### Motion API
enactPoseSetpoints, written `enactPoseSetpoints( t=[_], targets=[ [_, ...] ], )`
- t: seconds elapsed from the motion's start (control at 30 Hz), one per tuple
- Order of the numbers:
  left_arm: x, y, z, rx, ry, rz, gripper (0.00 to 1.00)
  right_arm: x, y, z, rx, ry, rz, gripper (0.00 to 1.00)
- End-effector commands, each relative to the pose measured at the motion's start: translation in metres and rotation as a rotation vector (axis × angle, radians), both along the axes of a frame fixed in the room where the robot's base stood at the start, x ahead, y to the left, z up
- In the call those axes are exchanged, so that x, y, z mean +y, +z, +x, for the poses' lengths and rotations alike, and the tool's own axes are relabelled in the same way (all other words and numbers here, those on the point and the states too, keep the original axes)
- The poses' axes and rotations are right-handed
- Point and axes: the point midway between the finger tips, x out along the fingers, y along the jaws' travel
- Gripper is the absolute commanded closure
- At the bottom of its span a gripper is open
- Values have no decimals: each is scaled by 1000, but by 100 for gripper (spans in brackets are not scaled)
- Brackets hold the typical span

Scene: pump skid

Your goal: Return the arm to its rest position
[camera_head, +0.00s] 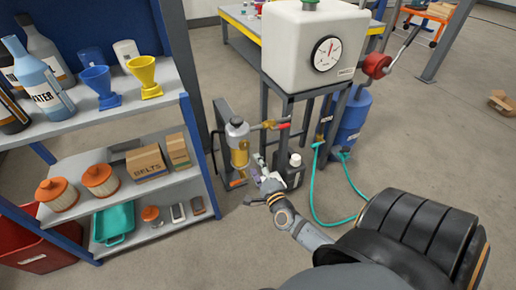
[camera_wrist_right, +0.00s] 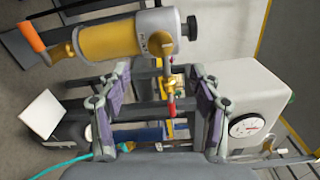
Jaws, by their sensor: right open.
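My right gripper (camera_head: 259,168) reaches in from the bottom right and is near the pump skid's frame. In the right wrist view its two fingers (camera_wrist_right: 160,76) stand wide apart, with nothing held between them. A yellow-bodied filter unit (camera_head: 239,150) is just left of the gripper; in the wrist view it (camera_wrist_right: 108,41) lies across the top, beyond the fingertips. A small red handle (camera_head: 284,125) sits on the pipe right of the filter unit; a red piece (camera_wrist_right: 171,108) shows between the fingers in the wrist view. My left gripper is not in view.
A white tank (camera_head: 302,45) with a gauge stands on a dark frame behind the gripper. A blue vessel (camera_head: 352,118) and a teal hose (camera_head: 316,197) are to the right. A loaded shelf (camera_head: 172,205) stands at left. Open floor (camera_head: 440,145) is at right.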

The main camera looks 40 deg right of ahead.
Motion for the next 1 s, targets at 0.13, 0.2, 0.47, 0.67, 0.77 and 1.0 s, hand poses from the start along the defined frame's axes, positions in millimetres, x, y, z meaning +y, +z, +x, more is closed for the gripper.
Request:
enactPoseSetpoints(
  t=[0.13,0.2,0.47,0.67,0.77,1.0],
  targets=[
    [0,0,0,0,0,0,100,3,0,-14,0,0,0,35],
    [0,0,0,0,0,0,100,4,0,-17,0,0,1,35],
    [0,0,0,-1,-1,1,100,4,0,-17,0,0,1,35],
    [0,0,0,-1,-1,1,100,4,0,-17,0,0,0,35],
    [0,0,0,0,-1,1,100,10,-1,-16,13,23,-19,35],
    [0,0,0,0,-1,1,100,122,-36,-32,318,497,-496,35]
  ],
)
